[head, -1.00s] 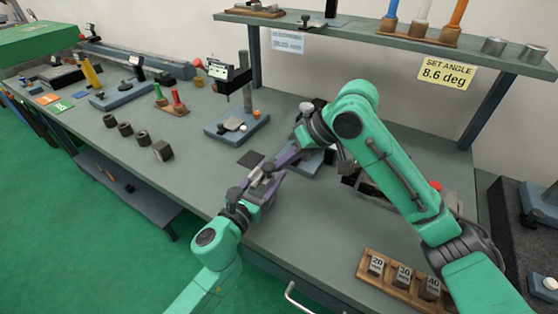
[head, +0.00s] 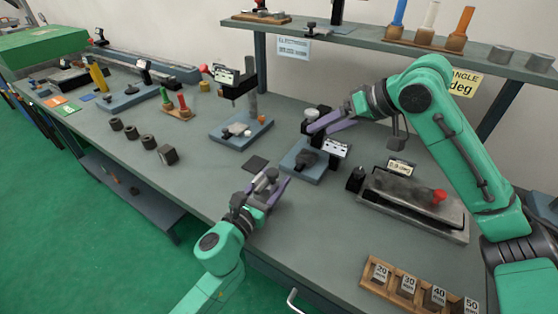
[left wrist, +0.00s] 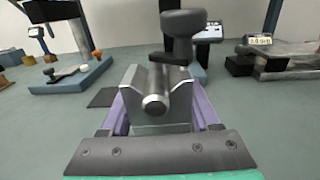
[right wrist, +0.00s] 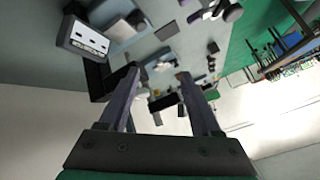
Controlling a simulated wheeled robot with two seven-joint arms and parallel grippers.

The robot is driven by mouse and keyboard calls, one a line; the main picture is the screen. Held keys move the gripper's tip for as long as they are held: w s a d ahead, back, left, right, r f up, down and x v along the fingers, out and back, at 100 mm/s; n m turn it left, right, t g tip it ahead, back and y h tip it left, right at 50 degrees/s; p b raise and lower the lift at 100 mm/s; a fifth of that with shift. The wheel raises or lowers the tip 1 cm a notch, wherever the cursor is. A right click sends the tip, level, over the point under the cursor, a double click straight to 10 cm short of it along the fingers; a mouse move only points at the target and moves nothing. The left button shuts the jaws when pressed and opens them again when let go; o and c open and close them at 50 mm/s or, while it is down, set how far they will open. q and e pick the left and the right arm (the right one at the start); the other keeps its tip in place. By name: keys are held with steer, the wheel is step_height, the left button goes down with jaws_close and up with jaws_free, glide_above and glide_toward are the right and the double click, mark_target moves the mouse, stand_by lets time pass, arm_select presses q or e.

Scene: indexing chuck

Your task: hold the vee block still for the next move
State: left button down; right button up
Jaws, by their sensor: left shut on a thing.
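The grey metal vee block (left wrist: 160,118) sits between the purple fingers of my left gripper (left wrist: 160,112), which is shut on it. A silvery round bar (left wrist: 155,102) lies in its vee, end towards the left wrist camera. A dark knob (left wrist: 183,28) rises behind the bar. In the head view my left gripper (head: 267,188) is near the table's front edge, with the block small between its fingers. My right gripper (head: 325,122) is apart from the block, above a blue-based device (head: 303,172). Its fingers are spread and empty in the right wrist view (right wrist: 156,74).
A grey fixture with a red knob (head: 438,196) stands right of the blue-based device. A wooden rack of numbered blocks (head: 395,290) is at the front right. A dark square pad (head: 256,163) lies just behind my left gripper. Several dark cylinders (head: 131,132) stand to the left.

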steer(key=w+t, duration=0.2)
steer(key=w+d+t, duration=0.1)
steer(key=w+t, duration=0.2)
steer(key=t, duration=0.1)
steer(key=shift+w+d+f+y, duration=0.1)
steer(key=shift+w+d+y, duration=0.2)
steer(key=shift+w+d, duration=0.1)
steer(key=n+g+y, duration=0.5)
steer(key=n+y, duration=0.4)
steer(key=n, duration=0.1)
glide_toward(260, 183)
step_height(260, 183, up, 3)
steer(key=d, duration=0.2)
steer(key=x, duration=1.2)
steer(key=shift+s+r, duration=0.1)
steer(key=shift+r, duration=0.2)
jaws_close()
